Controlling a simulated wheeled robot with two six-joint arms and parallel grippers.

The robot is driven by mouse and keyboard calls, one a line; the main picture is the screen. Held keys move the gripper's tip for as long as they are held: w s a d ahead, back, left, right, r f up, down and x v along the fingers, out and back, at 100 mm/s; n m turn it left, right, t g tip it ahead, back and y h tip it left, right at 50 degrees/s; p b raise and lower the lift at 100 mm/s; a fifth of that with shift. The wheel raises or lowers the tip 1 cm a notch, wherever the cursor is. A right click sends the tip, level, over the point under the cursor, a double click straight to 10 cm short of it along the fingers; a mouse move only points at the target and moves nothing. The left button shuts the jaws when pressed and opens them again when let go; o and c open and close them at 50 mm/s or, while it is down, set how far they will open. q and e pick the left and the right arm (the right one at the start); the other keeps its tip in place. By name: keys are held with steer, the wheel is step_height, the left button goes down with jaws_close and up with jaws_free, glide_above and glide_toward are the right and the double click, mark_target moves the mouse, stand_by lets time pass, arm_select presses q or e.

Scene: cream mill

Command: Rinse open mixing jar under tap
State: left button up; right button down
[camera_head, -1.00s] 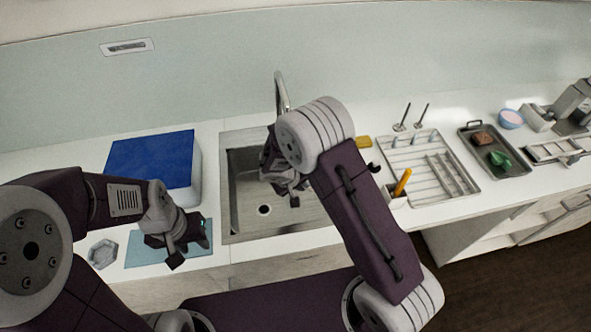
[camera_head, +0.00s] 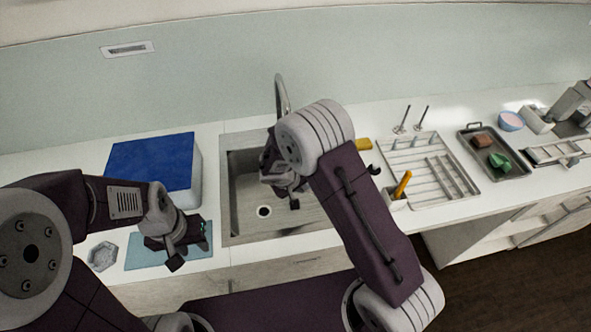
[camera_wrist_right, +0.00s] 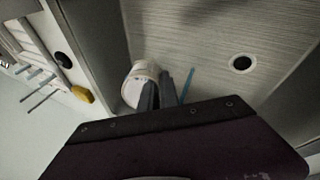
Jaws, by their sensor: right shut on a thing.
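The mixing jar (camera_wrist_right: 133,88), pale with a tan rim, shows in the right wrist view between and beside the fingers of my right gripper (camera_wrist_right: 166,92). The gripper is shut on it. In the head view my right gripper (camera_head: 284,184) is over the sink basin (camera_head: 240,222), and the arm hides the jar. The tap (camera_head: 281,92) rises behind it, its lower part partly hidden. A thin blue strip (camera_wrist_right: 187,84) shows beside the fingers; I cannot tell whether it is water. My left gripper (camera_head: 180,250) is above a light-blue mat (camera_head: 142,258); its fingers are unclear.
A blue-topped box (camera_head: 152,160) stands left of the sink. A clear hexagonal dish (camera_head: 102,256) lies by the mat. Right of the sink are a yellow sponge (camera_head: 363,144), a holder with an orange handle (camera_head: 403,184), a drying rack (camera_head: 428,168) and a dark tray (camera_head: 496,160).

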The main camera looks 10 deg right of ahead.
steer(key=s+d+r+b, duration=0.1)
steer(key=s+r, duration=0.3)
steer(key=shift+s+d, duration=0.3)
steer(key=shift+s, duration=0.1)
stand_by(0.5)
